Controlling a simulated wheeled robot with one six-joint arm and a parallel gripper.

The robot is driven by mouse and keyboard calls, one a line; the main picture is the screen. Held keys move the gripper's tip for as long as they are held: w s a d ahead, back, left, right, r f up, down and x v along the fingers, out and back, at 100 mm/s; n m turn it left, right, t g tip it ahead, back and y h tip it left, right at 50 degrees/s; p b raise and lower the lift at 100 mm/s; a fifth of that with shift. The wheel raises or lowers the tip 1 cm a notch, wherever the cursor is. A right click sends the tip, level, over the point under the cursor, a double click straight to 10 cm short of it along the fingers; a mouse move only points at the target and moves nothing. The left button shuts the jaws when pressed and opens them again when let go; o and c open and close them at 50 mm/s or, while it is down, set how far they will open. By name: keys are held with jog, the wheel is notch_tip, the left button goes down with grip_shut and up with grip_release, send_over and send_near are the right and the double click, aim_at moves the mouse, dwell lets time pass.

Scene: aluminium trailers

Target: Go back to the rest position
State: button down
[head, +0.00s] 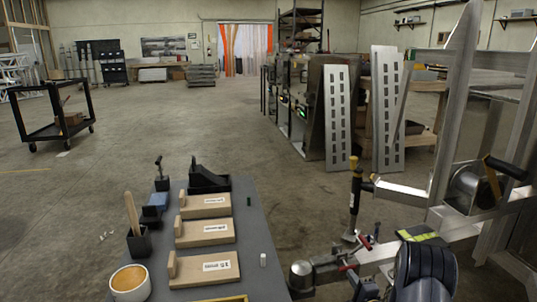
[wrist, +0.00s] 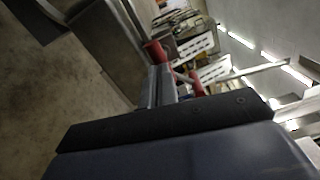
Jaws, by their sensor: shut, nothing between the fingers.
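My gripper (wrist: 160,82) shows in the wrist view as two grey fingers close together beyond a dark plate. They are shut with nothing between them. Red parts show beside the fingers, and I cannot tell what they belong to. The wrist view is strongly tilted, with concrete floor at left and ceiling lights at right. I cannot make out my gripper in the head view.
A grey worktable (head: 262,276) holds several wooden blocks (head: 205,234), a round tub (head: 130,284) and a black holder (head: 139,243). An aluminium trailer frame (head: 452,110) with its coupling stands at right. A black cart (head: 57,131) stands at left. Open floor lies between.

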jog(key=shift+w, duration=0.1)
dwell(0.3)
jog(key=s+d+p, duration=0.3)
jog(key=s, duration=1)
jog(key=w+a+b, duration=0.3)
jog(key=w, duration=1)
jog(key=s+d+p, duration=0.1)
jog(key=s, duration=0.7)
jog(key=shift+d, duration=0.25)
jog(key=shift+a+p, duration=0.1)
jog(key=shift+p, duration=0.2)
